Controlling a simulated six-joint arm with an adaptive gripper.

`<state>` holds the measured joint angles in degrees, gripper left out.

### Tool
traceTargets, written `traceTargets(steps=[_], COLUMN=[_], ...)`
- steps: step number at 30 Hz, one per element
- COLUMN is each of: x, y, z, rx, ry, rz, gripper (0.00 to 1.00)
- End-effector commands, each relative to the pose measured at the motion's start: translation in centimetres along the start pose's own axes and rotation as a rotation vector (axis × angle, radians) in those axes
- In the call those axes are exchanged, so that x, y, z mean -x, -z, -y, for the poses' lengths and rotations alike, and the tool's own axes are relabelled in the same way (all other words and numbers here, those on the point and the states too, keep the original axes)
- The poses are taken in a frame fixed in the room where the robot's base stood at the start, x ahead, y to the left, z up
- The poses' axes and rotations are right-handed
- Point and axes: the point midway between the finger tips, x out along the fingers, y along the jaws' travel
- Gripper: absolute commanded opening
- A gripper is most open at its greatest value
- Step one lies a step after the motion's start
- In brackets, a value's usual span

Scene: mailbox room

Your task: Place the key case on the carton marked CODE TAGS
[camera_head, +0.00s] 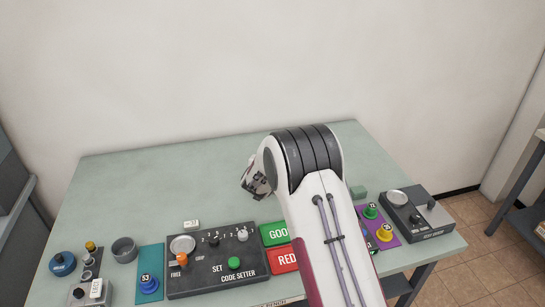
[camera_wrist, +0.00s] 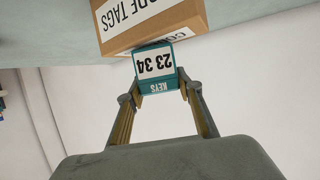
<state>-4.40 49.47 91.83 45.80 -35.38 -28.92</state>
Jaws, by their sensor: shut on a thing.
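The brown carton (camera_wrist: 190,14) marked CODE TAGS is right behind the case at the top of the wrist view. The case overlaps the carton's edge there; I cannot tell whether they touch. In the head view my gripper (camera_head: 255,181) shows only partly beside my arm, and the case and carton are hidden.
A test panel (camera_head: 418,212) is at the right. The back left of the table is clear.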

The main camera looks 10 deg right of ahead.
Motion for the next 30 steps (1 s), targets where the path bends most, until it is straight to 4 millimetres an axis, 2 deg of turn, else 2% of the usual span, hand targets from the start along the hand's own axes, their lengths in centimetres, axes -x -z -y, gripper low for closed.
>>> traceTargets(steps=[14, 15, 16, 17, 30], x=[-0.17, -0.18, -0.18, -0.18, -0.09], y=[-0.35, -0.4, -0.38, -0.38, -0.16], z=[0.01, 0.0, 0.0, 0.0, 0.01], rx=[0.0, 0.0, 0.0, 0.0, -0.001], ry=[0.0, 0.0, 0.0, 0.0, 0.0], rz=[-0.002, -0.001, -0.001, -0.001, -0.001], gripper=[0.12, 0.41, 0.48, 0.52, 0.52])
